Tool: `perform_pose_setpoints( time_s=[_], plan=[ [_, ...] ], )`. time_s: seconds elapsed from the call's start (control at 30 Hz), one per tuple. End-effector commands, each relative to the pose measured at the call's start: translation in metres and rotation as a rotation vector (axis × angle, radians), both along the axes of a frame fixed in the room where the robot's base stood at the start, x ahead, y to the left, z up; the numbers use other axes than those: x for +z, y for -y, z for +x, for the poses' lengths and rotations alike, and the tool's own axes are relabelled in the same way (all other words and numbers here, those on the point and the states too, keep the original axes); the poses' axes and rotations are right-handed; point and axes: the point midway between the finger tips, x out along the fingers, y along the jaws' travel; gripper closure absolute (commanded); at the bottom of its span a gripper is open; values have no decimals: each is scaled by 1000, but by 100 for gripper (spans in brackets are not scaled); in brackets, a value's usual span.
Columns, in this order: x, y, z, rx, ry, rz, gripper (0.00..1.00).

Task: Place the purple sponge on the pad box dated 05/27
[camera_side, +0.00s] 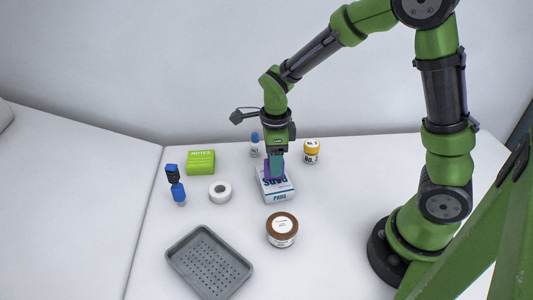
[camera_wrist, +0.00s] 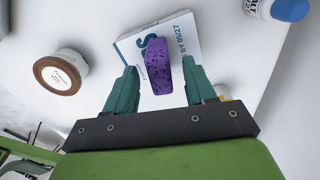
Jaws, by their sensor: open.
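The pad box (camera_side: 277,193) is a white box with blue lettering, standing on the white table. In the wrist view its printed top (camera_wrist: 182,36) shows a date that reads 05/27. The purple sponge (camera_wrist: 158,66) appears over the box top, between my fingers. In the side view only a little purple of the sponge (camera_side: 267,171) shows beside my fingers. My gripper (camera_wrist: 160,82) is open, with a teal finger on each side of the sponge and a gap visible at each side. In the side view my gripper (camera_side: 275,168) points down at the box.
A brown-lidded jar (camera_side: 282,230) stands in front of the box, and a grey perforated tray (camera_side: 208,262) lies front left. A white roll (camera_side: 220,191), blue-capped items (camera_side: 176,185), a green notes box (camera_side: 201,162), a small bottle (camera_side: 255,146) and a yellow-lidded jar (camera_side: 311,151) surround the box.

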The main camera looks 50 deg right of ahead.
Motion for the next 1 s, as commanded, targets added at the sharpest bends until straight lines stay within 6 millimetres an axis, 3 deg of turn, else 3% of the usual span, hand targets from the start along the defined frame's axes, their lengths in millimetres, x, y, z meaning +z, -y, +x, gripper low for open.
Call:
perform_pose_setpoints(
  time_s=[0.1, 0.3, 0.6, 0.77, 1.0],
  plan=[
    [30, -1, 1, 3, 8, 1, 45],
    [68, 0, 1, 2, 5, 1, 45],
    [97, -1, -4, 67, 24, 13, 45],
    [123, -3, -25, 399, 143, 44, 45],
    [160, -9, -74, 1148, 419, -81, 45]
  ],
)
